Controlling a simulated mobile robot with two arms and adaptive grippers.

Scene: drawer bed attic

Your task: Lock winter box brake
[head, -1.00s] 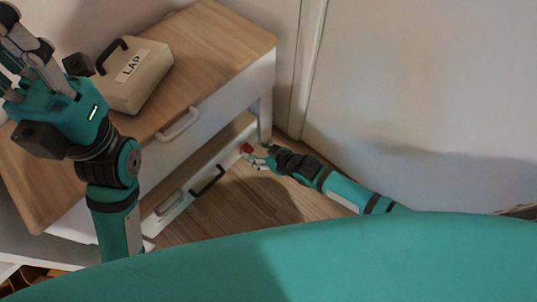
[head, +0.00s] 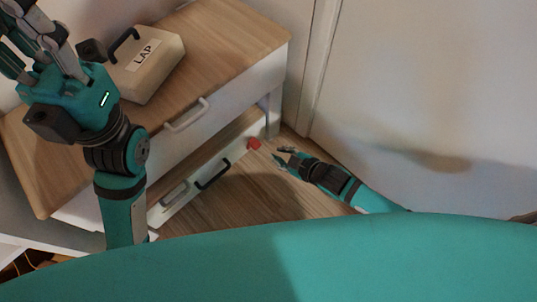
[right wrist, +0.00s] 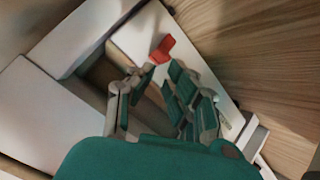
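The low box (head: 228,150) stands under the bedside table, with a dark handle (head: 212,175) on its front. A small red brake tab (head: 254,143) sits at its right end. It also shows in the right wrist view (right wrist: 163,49), at the end of the white front panel, just beyond my fingertips. My right gripper (head: 281,157) is open and empty, a short way right of the tab and apart from it. Its spread fingers show in the right wrist view (right wrist: 157,76). My left gripper (head: 30,25) is raised at the upper left; its fingertips are partly cut off.
The wooden-topped table (head: 235,40) carries a beige case (head: 150,75) labelled LAP. Its upper drawer has a light handle (head: 187,114). A white wall or door (head: 430,90) closes the right side. Wood floor (head: 245,195) is clear before the box.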

